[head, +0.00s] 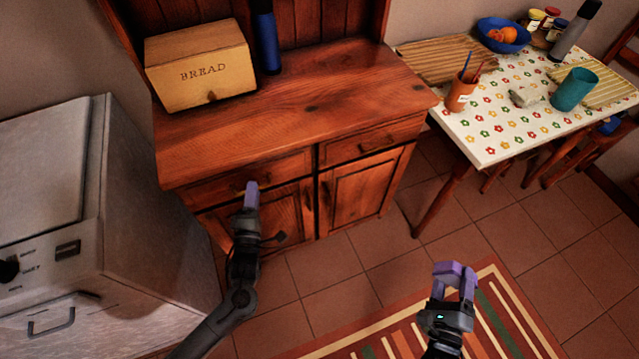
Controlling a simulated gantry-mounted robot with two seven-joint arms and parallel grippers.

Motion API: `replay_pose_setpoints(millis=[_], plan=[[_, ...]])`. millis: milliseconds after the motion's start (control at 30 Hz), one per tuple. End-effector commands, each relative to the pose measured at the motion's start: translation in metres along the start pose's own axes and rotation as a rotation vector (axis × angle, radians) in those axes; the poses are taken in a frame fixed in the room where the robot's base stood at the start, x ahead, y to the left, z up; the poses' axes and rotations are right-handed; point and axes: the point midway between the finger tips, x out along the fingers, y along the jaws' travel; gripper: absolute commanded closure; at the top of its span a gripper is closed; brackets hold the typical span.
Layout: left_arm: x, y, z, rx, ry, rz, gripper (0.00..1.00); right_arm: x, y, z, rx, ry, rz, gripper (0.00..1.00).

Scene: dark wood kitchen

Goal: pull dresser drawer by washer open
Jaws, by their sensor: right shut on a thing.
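The wooden dresser (300,110) has two drawers side by side above two doors. The left drawer (285,169), nearer the white washer (150,190), looks shut. My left gripper (251,188) is in front of this drawer, by its handle (237,188). Its purple fingers overlap in the view, so I cannot tell their gap or whether they touch the handle. My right gripper (456,272) is well away from the dresser, over the floor and rug. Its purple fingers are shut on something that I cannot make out.
A bread box (200,68) and a blue bottle (265,38) stand on the dresser top. A table with a flowered cloth (500,135) is at the right. A striped rug (400,340) lies on the tiled floor. Floor in front of the dresser is clear.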

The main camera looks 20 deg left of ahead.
Motion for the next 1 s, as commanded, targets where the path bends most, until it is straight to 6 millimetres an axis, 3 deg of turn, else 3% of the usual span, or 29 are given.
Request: replay_pose_setpoints(millis=[67, 300, 1000], plan=[[-0.0002, -0.0001, 0.0001, 0.0, 0.0, 0.0, 0.65, 0.0, 0.0, 0.0, 0.0, 0.0, 0.0, 0.72], [-0.0003, -0.0001, 0.0001, 0.0, 0.0, 0.0, 1.0, 0.0, 0.0, 0.0, 0.0, 0.0, 0.0, 0.72], [-0.0003, -0.0002, 0.0001, 0.0, 0.0, 0.0, 1.0, 0.0, 0.0, 0.0, 0.0, 0.0, 0.0, 0.72]])
